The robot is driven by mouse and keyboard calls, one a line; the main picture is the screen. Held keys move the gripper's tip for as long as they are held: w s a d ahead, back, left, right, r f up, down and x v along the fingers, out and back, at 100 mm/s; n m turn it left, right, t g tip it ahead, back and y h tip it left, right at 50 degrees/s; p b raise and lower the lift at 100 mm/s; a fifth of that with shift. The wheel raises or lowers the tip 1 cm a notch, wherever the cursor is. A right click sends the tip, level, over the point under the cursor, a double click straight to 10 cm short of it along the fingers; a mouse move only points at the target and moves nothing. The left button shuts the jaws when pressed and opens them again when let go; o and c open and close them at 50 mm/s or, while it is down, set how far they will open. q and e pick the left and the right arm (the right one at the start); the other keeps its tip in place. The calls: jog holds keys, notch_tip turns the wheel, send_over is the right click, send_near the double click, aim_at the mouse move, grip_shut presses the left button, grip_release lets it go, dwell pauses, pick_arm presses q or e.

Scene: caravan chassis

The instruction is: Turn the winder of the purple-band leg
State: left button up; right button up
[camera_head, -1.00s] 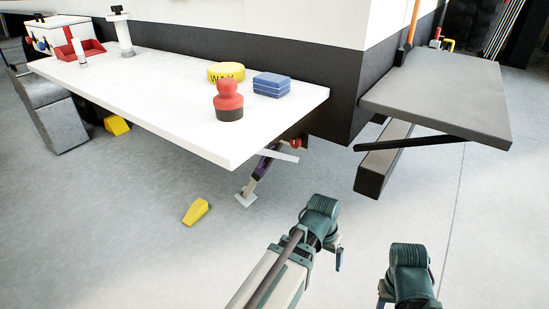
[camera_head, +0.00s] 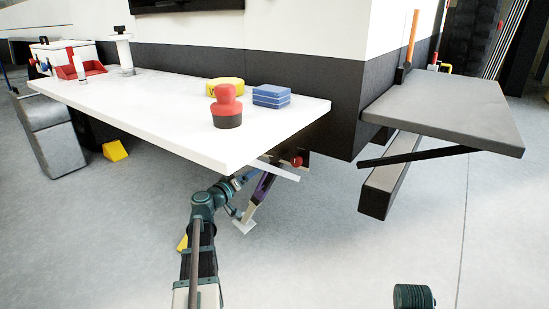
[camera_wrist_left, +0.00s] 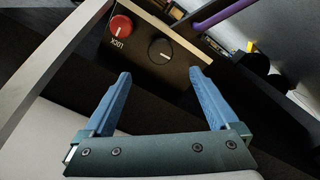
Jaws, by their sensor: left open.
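The purple-band leg (camera_head: 262,188) slants down to a pale foot under the white table's corner. Its purple part also shows at the top of the left wrist view (camera_wrist_left: 215,14). A panel there carries a black round knob (camera_wrist_left: 160,51) with a white pointer mark, and a red knob (camera_wrist_left: 121,26) beside the word LOCK. I cannot tell for certain which part is the winder. My left gripper (camera_wrist_left: 162,82) is open and empty, its blue fingers apart, short of the panel and facing the black knob. In the head view it is beneath the table edge, beside the leg.
A grey shelf (camera_head: 450,108) with a brace is at right. Floor between is clear.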

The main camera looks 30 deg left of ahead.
aim_at(273, 157)
pick_arm(q)
jog(key=w, duration=0.9)
jog(key=w+d, duration=0.1)
jog(key=w, duration=0.3)
jog(key=shift+w, duration=0.4)
jog(key=c, duration=1.4)
